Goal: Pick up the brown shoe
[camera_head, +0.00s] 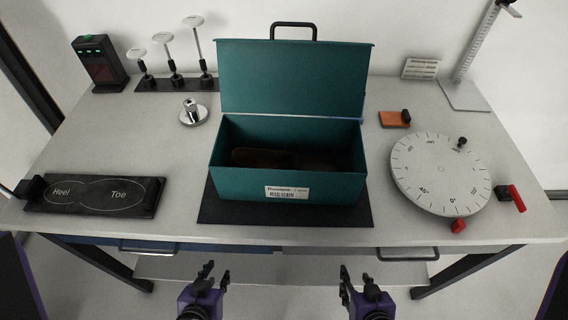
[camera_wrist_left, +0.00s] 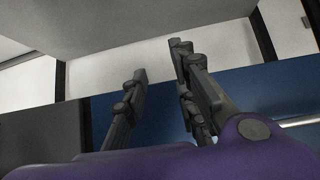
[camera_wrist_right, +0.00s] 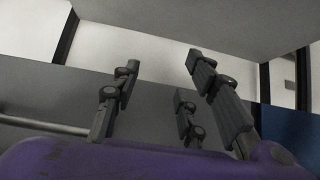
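The brown shoe (camera_head: 262,157) lies inside the open teal box (camera_head: 238,184) at the middle of the table. It is dark and in shadow, and the box's front wall hides its lower part. My left gripper (camera_head: 216,277) is open and empty, in front of the table's front edge and below its top. My right gripper (camera_head: 354,276) is also open and empty, in front of the table edge, to the right. In the left wrist view (camera_wrist_left: 160,75) and the right wrist view (camera_wrist_right: 160,68) the fingers stand apart with nothing between them.
The box stands on a black mat (camera_head: 222,213), lid raised behind. A heel-toe plate (camera_head: 150,196) lies left, a round white dial (camera_head: 430,165) right. A chrome knob (camera_head: 193,113), an orange block (camera_head: 393,119) and a height gauge (camera_head: 465,92) stand further back. Drawers are below the tabletop.

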